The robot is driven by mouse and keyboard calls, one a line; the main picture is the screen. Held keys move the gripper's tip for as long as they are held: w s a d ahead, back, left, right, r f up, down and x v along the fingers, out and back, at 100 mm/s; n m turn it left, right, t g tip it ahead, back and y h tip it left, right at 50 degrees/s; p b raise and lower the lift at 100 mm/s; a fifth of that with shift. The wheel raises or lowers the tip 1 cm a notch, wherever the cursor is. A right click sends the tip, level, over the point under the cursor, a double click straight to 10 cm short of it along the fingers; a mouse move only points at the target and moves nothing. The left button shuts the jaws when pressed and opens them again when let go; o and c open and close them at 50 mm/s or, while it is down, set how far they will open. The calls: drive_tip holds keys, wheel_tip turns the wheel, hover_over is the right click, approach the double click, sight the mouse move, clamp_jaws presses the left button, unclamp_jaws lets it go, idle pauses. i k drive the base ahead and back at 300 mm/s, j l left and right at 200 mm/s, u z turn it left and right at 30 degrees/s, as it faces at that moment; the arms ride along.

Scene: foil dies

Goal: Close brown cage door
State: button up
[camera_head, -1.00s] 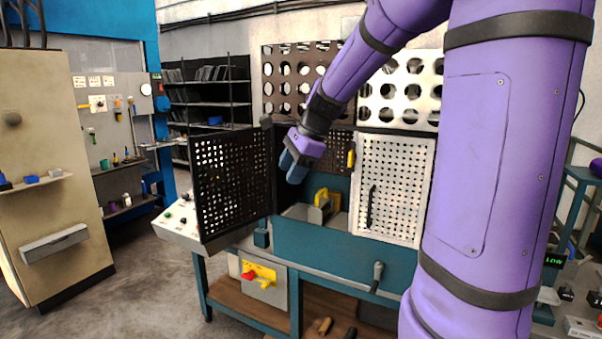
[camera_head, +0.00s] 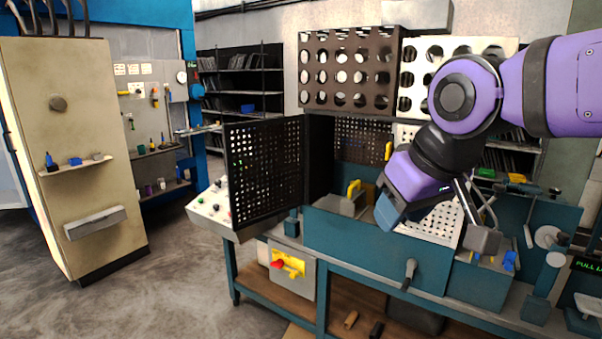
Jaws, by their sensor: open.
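The dark brown-black perforated cage door (camera_head: 265,172) stands swung open at the left of the blue-green machine (camera_head: 375,245), above a sloped control panel. The cage opening to its right shows a brown perforated back panel (camera_head: 362,141). A white perforated door (camera_head: 434,222) closes the right half of the cage; my arm hides much of it. My gripper (camera_head: 437,228) is open and empty in front of the white door, to the right of the dark door and well apart from it. Its fingertips are partly hard to make out.
A yellow-handled block (camera_head: 352,198) sits inside the opening. A control panel (camera_head: 212,207) juts out below the dark door. A crank handle (camera_head: 409,273) sticks out of the machine's front. A beige cabinet (camera_head: 75,150) stands left, with free floor (camera_head: 185,275) between.

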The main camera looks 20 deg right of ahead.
sight(296, 193)
drive_tip(key=i+j+z, duration=0.15)
drive_tip(key=z, duration=0.3)
drive_tip(key=i+j+z, duration=0.15)
drive_tip(key=z, duration=0.25)
drive_tip(key=i+j+z, duration=0.1)
drive_tip(key=j+z, duration=0.35)
drive_tip(key=i+j+z, duration=0.4)
drive_tip(key=j, duration=1.5)
drive_tip(key=j+z, duration=0.45)
drive_tip(key=j, duration=1.4)
drive_tip(key=k+j+z, duration=0.1)
drive_tip(key=j+z, duration=0.2)
drive_tip(key=j, duration=0.2)
drive_tip(key=k+j, duration=0.2)
drive_tip(key=j, duration=0.15)
drive_tip(key=k+j, duration=0.2)
drive_tip(key=k+j+z, duration=0.1)
drive_tip(key=j, duration=0.35)
drive_tip(key=l, duration=0.75)
drive_tip(key=k, duration=0.05)
